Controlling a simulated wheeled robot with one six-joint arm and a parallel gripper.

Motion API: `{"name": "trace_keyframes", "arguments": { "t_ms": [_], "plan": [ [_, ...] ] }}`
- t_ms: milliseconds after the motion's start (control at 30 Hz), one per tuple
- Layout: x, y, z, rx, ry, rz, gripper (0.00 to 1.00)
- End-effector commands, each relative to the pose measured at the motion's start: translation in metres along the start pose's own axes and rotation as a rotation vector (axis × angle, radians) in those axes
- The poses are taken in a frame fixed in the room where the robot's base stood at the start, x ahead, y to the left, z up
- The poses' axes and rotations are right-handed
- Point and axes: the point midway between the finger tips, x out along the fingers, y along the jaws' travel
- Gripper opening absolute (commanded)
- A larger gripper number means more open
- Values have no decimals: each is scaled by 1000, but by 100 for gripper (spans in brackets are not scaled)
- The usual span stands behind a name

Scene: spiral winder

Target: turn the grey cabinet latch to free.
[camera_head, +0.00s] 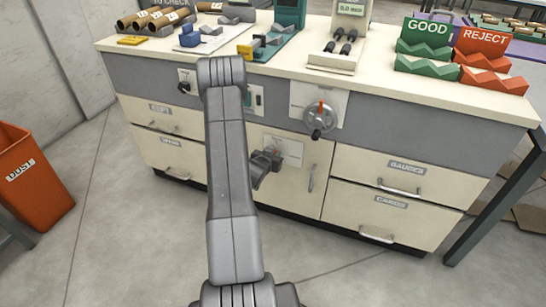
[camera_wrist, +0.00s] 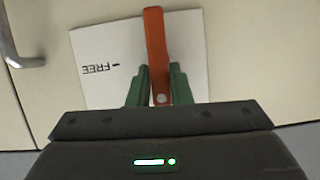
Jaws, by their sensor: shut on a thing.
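The latch shows in the wrist view as an orange-red lever (camera_wrist: 155,45) on a white plate (camera_wrist: 100,45), not grey. It points nearly straight up in that view, with a round pale pin near its lower end. The word FREE, upside down with a short dash, is printed on the plate left of the lever, and the lever is not turned toward it. My gripper (camera_wrist: 158,88) has its green fingers shut on the lever, one each side. In the head view my gripper (camera_head: 272,160) is at the cabinet door beside the white plate (camera_head: 290,149), and the lever is hidden.
A door handle (camera_head: 312,178) is right of the plate. A round handwheel (camera_head: 320,118) is above right, and a small dark knob (camera_head: 184,87) is on the left panel. Drawers (camera_head: 395,190) flank the door. An orange dust bin (camera_head: 30,175) stands left on clear floor.

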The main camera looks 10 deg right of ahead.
Motion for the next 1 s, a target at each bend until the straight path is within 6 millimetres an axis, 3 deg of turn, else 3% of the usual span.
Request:
{"name": "trace_keyframes", "arguments": {
  "t_ms": [367, 1000],
  "plan": [
    [4, 5, 7, 154, 4, -63, 0],
    [4, 16, 10, 633, -1, -262, 0]
  ]
}}
